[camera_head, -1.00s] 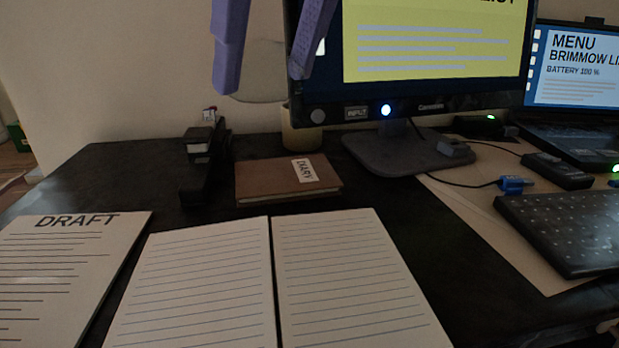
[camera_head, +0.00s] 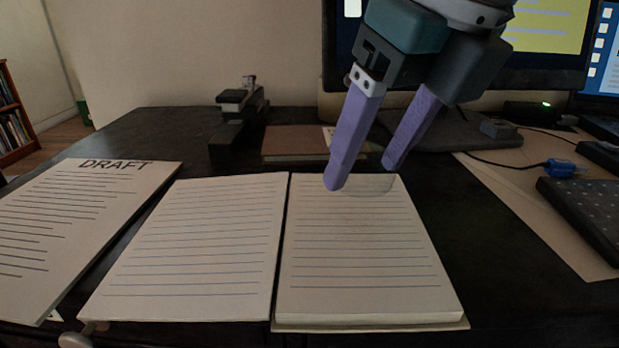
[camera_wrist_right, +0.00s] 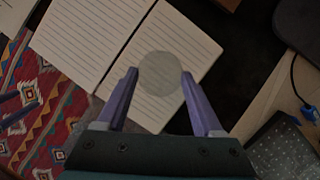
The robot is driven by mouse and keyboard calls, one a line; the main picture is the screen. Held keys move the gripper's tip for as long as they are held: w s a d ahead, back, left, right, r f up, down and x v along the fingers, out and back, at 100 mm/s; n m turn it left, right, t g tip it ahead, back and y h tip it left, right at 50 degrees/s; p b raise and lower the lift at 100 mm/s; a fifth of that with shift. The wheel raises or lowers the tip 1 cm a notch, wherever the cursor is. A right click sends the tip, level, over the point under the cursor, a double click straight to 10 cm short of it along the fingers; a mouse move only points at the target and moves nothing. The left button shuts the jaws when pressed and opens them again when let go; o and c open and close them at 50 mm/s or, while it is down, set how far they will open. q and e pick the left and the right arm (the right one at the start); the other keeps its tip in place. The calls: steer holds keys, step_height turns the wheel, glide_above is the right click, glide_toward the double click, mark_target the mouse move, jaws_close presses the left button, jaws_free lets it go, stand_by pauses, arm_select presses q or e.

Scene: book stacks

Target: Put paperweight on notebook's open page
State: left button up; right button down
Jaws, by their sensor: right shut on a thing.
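The open notebook (camera_head: 357,260) lies on the dark desk with two lined pages; the left page (camera_head: 195,250) and right page are both bare of writing. My right gripper (camera_head: 362,178) is over the far end of the right page, fingers pointing down. It is shut on the clear round paperweight (camera_head: 375,183), which shows as a grey disc (camera_wrist_right: 160,73) between the fingers in the right wrist view. Whether the paperweight touches the page cannot be told. My left gripper (camera_wrist_right: 22,107) seems to show at the wrist view's left edge, fingers apart and empty.
A brown diary (camera_head: 292,141) and a dark stapler-like object (camera_head: 237,118) lie behind the notebook. The DRAFT sheets (camera_head: 75,225) lie to its left. A monitor (camera_head: 545,45) stands behind, and a keyboard (camera_head: 590,215) sits at right.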

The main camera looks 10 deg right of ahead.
mark_target(368, 197)
step_height(368, 197, down, 5)
steer(key=shift+r+b, duration=0.2)
steer(key=shift+b, duration=0.65)
steer(key=shift+r, duration=0.1)
steer(key=shift+c, duration=0.2)
jaws_free()
